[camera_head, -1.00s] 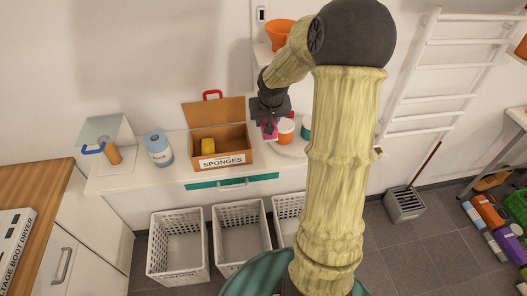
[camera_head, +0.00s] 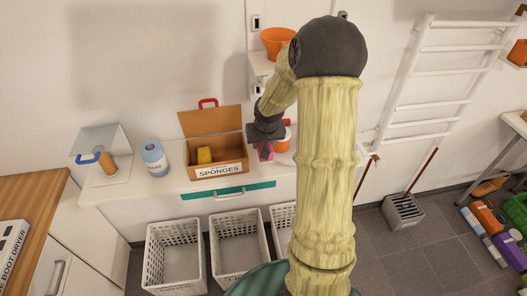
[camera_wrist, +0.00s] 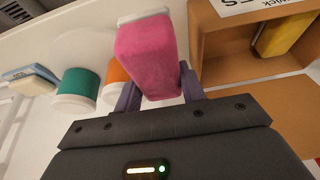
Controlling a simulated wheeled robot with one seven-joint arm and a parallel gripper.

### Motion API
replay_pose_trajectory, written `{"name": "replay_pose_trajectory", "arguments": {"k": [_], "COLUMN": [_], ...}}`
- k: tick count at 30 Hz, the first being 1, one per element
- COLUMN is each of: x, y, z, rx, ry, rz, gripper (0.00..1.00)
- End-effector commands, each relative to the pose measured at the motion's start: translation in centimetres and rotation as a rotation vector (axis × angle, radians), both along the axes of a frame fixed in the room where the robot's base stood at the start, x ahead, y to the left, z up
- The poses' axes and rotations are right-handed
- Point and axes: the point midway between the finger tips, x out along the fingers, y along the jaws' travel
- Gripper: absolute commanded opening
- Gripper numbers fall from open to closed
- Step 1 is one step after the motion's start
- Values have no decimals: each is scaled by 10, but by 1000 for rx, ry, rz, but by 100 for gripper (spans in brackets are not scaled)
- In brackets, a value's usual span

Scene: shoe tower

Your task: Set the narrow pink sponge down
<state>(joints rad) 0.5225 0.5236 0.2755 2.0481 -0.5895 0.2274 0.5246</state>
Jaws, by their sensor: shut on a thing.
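The narrow pink sponge (camera_wrist: 147,58) is held between the two purple fingers of my gripper (camera_wrist: 158,90) in the wrist view. In the head view the pink sponge (camera_head: 265,151) shows below my gripper (camera_head: 264,145), over the white counter just right of the sponge box. The sponge box (camera_head: 221,169) is brown cardboard, labelled SPONGES, with its lid open. A yellow sponge (camera_head: 204,155) is inside it. I cannot tell whether the pink sponge touches the counter.
An orange-and-white jar (camera_head: 283,143) stands close right of my gripper. A blue-and-white bottle (camera_head: 155,158) stands left of the box. White baskets (camera_head: 177,258) stand on the floor below.

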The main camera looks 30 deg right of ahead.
Motion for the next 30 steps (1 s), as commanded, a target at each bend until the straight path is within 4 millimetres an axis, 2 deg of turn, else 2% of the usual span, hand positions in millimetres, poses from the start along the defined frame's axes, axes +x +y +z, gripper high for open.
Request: {"name": "replay_pose_trajectory", "arguments": {"k": [5,12,30], "x": [0,0,0], "y": [1,2,1], "z": [-4,-36,-46], "rx": [0,1,0], "ry": [1,3,1], "rz": [1,3,2], "gripper": [19,19,19]}}
